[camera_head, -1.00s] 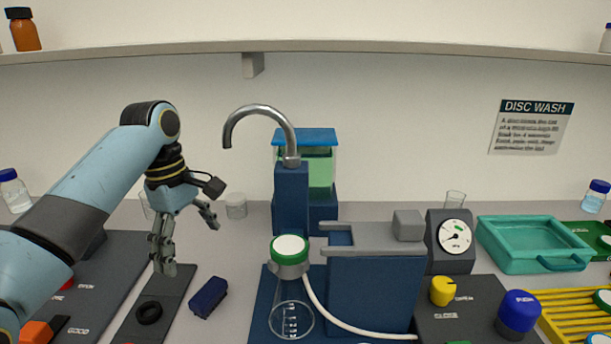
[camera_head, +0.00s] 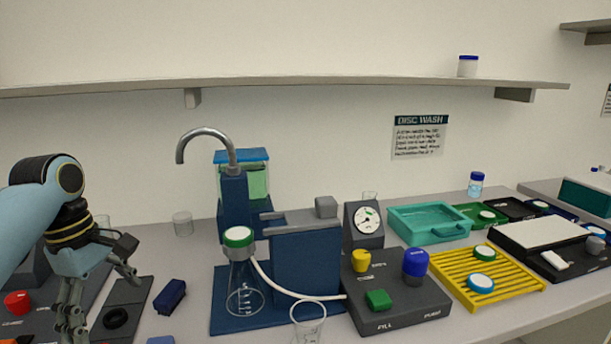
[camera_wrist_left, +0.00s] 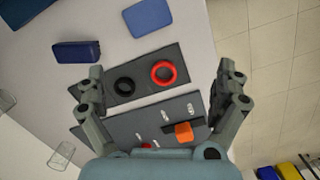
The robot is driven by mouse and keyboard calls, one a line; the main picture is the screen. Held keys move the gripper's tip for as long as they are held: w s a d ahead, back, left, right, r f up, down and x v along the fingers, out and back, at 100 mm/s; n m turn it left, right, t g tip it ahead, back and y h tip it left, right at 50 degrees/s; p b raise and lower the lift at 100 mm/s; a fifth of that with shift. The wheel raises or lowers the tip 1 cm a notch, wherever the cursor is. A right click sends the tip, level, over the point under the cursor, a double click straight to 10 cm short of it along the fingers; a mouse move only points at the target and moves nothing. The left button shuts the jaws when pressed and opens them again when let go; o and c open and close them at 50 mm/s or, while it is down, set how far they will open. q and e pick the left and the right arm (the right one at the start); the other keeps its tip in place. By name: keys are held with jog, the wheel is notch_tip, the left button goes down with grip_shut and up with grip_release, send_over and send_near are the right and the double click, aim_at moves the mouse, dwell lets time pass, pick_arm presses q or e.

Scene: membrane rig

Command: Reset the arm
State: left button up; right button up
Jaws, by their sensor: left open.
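My left arm comes in from the left in the head view, with its gripper (camera_head: 100,290) pointing down above the dark mats at the left front. The gripper is open and empty; in the left wrist view its two fingers (camera_wrist_left: 163,98) stand wide apart. Between and beyond them lie a black ring (camera_wrist_left: 125,86) and a red ring (camera_wrist_left: 164,72) on a dark strip. An orange block (camera_wrist_left: 184,131) sits on a dark panel near the right finger. My right gripper is in neither view.
A blue block (camera_head: 170,295) lies beside the strip. A clear beaker (camera_head: 308,322) stands at the front. A gauge (camera_head: 367,220), teal tray (camera_head: 432,232) and yellow rack (camera_head: 512,288) fill the right.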

pick_arm(q)
jog(key=s+d+f+m+t+y, duration=0.1)
jog(key=s+d+f+m, duration=0.1)
jog(key=s+f+m, duration=0.3)
jog(key=s+d+f+m, duration=0.1)
jog(key=s+m, duration=0.2)
jog(key=s, duration=0.4)
jog(key=s+d+r+m+t+y, duration=0.15)
jog(key=s+r+m, duration=0.35)
jog(key=s+m, duration=0.6)
jog(key=s+a+f+n+b, duration=0.15)
jog(key=f+b, duration=0.35)
jog(key=f, duration=1.2)
jog(key=s+a+f+n+b, duration=0.15)
jog(key=f+b, duration=0.25)
jog(key=f, duration=1.4)
jog(key=s+f+g+b, duration=0.1)
jog(key=s+f+b, duration=0.3)
jog(key=s+f, duration=0.5)
jog(key=s+f+b, duration=0.4)
jog(key=s+f, duration=0.6)
jog(key=f, duration=0.5)
jog(key=shift+s+a+f+g, duration=0.2)
jog(key=shift+a+f+g, duration=0.05)
jog(key=shift+f+g, duration=0.1)
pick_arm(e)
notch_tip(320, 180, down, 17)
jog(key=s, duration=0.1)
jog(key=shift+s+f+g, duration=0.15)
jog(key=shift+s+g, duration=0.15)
